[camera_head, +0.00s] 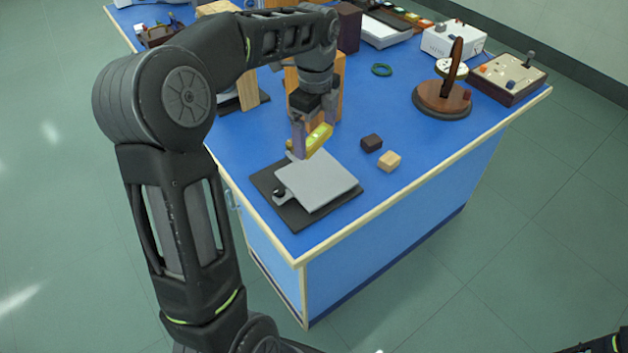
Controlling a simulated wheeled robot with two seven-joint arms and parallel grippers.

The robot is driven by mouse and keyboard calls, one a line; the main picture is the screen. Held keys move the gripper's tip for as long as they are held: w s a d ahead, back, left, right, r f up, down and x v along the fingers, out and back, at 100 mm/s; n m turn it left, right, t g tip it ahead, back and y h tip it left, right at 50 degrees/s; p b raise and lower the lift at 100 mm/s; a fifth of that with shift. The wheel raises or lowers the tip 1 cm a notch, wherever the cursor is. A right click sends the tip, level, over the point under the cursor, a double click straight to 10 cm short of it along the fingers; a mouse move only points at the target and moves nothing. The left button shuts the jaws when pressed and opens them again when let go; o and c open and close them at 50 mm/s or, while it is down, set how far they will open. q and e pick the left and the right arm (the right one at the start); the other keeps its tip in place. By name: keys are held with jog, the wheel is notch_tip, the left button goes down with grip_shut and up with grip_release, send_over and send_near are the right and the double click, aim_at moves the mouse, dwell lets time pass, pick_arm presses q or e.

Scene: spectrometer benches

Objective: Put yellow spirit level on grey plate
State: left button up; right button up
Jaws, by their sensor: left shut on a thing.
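The yellow spirit level (319,139) is held between the fingers of my left gripper (313,134), which is shut on it. It appears just above the far edge of the grey plate (322,185); whether it touches the plate is hard to tell. The grey plate lies on a black base (294,219) near the front corner of the blue table, with a small dark knob (279,191) at its left. My right gripper is not in view; only a bit of dark arm shows at the bottom right.
A dark cube (371,143) and a light wooden cube (389,161) lie right of the plate. A wooden block stands behind the gripper. The blue table's (440,137) front right is clear.

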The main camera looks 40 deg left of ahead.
pick_arm(q)
jog(key=m, duration=0.3)
jog(key=shift+d+r+m, duration=0.1)
jog(key=shift+d+m, duration=0.15)
jog(key=shift+m, duration=0.15)
send_over(316, 177)
jog(key=shift+w+f, duration=0.1)
jog(key=shift+f, duration=2.4)
jog(key=shift+f+p, duration=0.35)
jog(key=shift+f, duration=2.15)
jog(key=shift+f, duration=0.1)
jog(key=o, duration=1.3)
